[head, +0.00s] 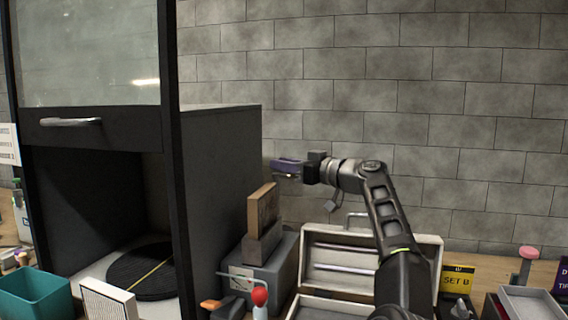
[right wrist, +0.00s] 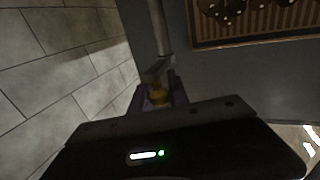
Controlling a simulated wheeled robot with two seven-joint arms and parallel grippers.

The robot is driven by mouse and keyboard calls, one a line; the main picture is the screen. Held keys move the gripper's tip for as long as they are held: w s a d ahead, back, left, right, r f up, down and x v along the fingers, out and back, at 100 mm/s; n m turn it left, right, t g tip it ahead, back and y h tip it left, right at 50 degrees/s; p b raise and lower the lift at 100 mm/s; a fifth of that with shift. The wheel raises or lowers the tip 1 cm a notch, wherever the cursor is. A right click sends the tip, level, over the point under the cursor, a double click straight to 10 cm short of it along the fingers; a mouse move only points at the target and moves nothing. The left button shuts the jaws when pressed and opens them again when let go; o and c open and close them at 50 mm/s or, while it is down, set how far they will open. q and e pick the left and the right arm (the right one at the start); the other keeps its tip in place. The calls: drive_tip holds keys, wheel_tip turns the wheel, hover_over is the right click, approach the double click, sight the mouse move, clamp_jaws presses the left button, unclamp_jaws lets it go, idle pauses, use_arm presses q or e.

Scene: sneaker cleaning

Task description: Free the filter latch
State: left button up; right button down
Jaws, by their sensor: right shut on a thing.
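My right gripper (head: 288,170) is level, with purple fingers near the right side of the black cabinet, above and behind the filter box. In the right wrist view its purple fingers (right wrist: 160,92) are shut on a small yellow piece (right wrist: 159,97) at the end of a grey lever, which looks like the filter latch (right wrist: 157,68). The grip point is partly hidden by the gripper body. A brown-framed pleated filter (head: 263,212) stands in the grey box (head: 268,268); its dark-spotted face also shows in the right wrist view (right wrist: 270,28). My left gripper is not in view.
The black cabinet (head: 222,180) with a raised glass front holds a round black turntable (head: 140,272). A white pleated filter (head: 106,302) and a teal bin (head: 36,296) stand in front. An open case (head: 328,240) is right of the box.

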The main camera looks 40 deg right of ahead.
drive_tip(key=c, duration=1.3)
unclamp_jaws()
drive_tip(key=b+v, duration=0.4)
drive_tip(key=v, duration=0.3)
drive_tip(key=shift+s, duration=0.4)
drive_tip(key=shift+d, duration=0.1)
